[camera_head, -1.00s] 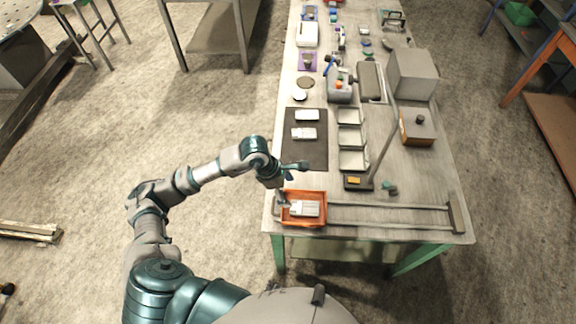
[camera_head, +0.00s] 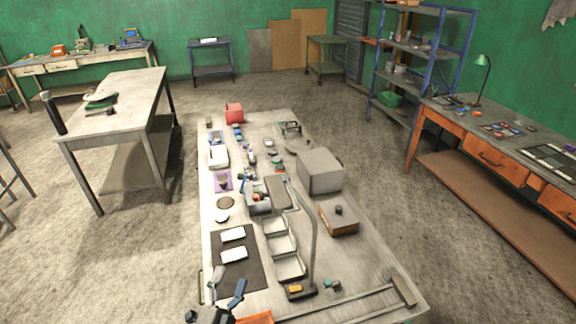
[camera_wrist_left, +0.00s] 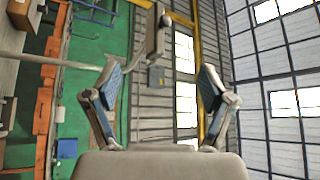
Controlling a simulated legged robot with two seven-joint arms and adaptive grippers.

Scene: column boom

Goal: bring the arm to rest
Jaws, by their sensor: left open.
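My left gripper (camera_head: 228,288) shows at the bottom of the head view, by the near end of the dark mat (camera_head: 231,277) on the long workbench. In the left wrist view the two fingers of this gripper (camera_wrist_left: 160,82) stand wide apart with nothing between them, so it is open and empty. Behind them are a green wall and windows, turned sideways. Most of my left arm is below the head view. My right gripper is in neither view.
The long workbench (camera_head: 365,268) carries two white pieces (camera_head: 233,234) on the mat, open bins (camera_head: 289,267), a grey box (camera_head: 319,171) and a lamp-like post. An orange tray (camera_head: 257,317) is cut off at the bottom edge.

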